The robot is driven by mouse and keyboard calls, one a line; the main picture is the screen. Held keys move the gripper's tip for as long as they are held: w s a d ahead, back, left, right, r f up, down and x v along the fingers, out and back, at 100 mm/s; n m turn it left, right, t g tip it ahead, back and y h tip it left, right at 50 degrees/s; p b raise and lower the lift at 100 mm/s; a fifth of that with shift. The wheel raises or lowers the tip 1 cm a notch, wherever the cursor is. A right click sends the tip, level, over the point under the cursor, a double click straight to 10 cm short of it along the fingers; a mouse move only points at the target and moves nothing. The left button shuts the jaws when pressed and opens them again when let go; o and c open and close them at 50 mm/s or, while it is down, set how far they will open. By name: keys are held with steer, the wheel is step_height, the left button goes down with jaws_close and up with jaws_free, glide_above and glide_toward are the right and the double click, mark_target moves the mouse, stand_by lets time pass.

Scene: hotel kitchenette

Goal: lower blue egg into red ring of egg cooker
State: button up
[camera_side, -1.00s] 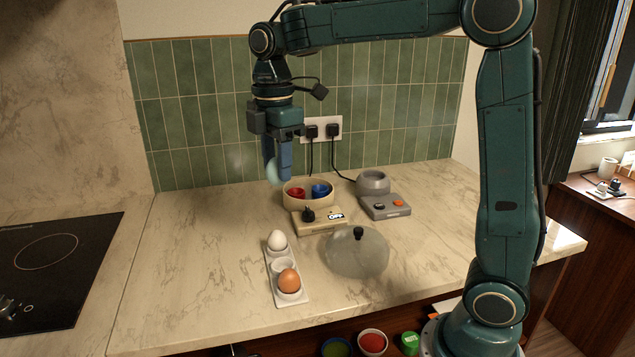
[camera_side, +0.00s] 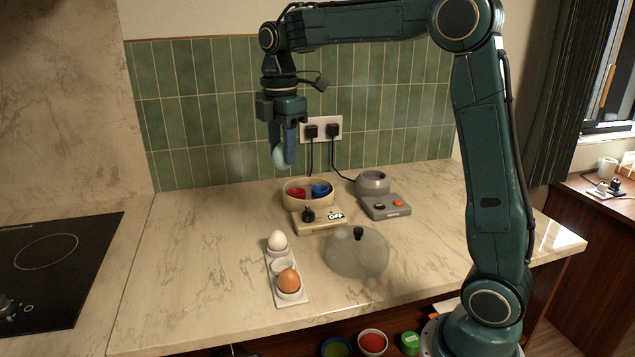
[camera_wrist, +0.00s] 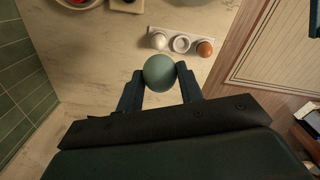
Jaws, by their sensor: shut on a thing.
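My gripper (camera_side: 283,156) is shut on the blue egg (camera_side: 279,158), a pale blue-green egg. In the wrist view the egg (camera_wrist: 160,72) sits between my two fingertips (camera_wrist: 160,76). The egg is held in the air, above and slightly left of the egg cooker (camera_side: 302,214). The cooker is cream, with a round bowl, a dark knob and an "OFF" label on its front. Inside the bowl are the red ring (camera_side: 296,194) at left and a blue ring (camera_side: 320,191) at right. The wrist view shows only part of the bowl, at the top edge.
A white holder (camera_side: 272,257) bears a white egg (camera_side: 277,240) and a brown egg (camera_side: 289,280), with an empty middle cup. A clear lid (camera_side: 350,262) with a black knob lies in front of the cooker. A grey appliance (camera_side: 374,184) stands to the right. Tiled wall (camera_side: 215,130) behind.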

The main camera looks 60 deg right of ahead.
steer(key=w+d+f, duration=0.4)
steer(key=d+f, duration=0.1)
steer(key=d, duration=0.4)
steer(key=w+d+f, duration=0.5)
steer(key=d, duration=0.4)
steer(key=shift+w+d+f, duration=0.2)
steer(key=shift+d+f, duration=0.15)
steer(key=shift+f, duration=0.25)
stand_by(0.5)
steer(key=shift+f, duration=0.85)
steer(key=shift+f, duration=2.05)
stand_by(2.2)
